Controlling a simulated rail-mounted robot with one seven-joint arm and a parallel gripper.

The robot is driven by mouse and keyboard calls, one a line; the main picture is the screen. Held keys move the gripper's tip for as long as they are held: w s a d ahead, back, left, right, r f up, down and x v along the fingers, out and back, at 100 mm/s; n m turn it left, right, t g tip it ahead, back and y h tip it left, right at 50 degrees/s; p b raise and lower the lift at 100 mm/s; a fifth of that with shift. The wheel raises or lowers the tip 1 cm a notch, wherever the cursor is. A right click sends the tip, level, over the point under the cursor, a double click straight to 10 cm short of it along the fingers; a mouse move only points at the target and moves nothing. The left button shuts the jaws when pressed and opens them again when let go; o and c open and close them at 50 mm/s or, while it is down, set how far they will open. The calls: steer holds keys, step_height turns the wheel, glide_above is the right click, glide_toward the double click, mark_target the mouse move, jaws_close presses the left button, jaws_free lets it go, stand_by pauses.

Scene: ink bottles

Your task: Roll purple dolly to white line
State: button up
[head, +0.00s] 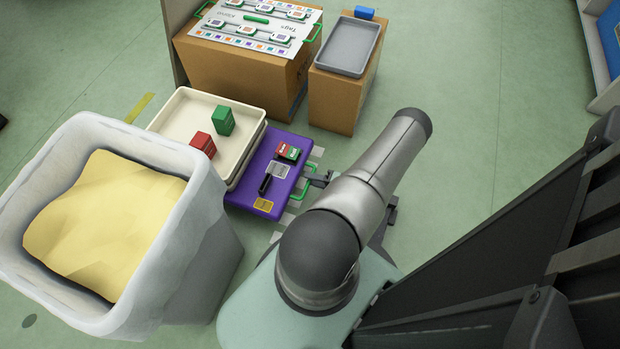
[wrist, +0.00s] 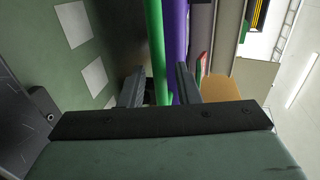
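The purple dolly (head: 296,172) is on the floor at the centre of the head view, with a green handle (head: 309,189) on its right side. In the wrist view the green handle bar (wrist: 156,45) runs beside the purple edge (wrist: 177,40). My gripper (head: 320,180) is at the handle. In the wrist view its fingers (wrist: 161,86) are apart, with the green bar between them; contact is not clear. White dashes (head: 320,153) lie on the floor along the dolly's right side; white patches (wrist: 95,76) also show in the wrist view.
The dolly carries red and green items (head: 287,152), a black item (head: 265,184) and labels. A cream tray (head: 170,110) with red and green blocks adjoins its left. A large white bin (head: 205,200) stands front left. Cardboard boxes (head: 335,105) stand behind.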

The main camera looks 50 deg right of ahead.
steer(key=p+v, duration=0.2)
steer(key=v, duration=1.4)
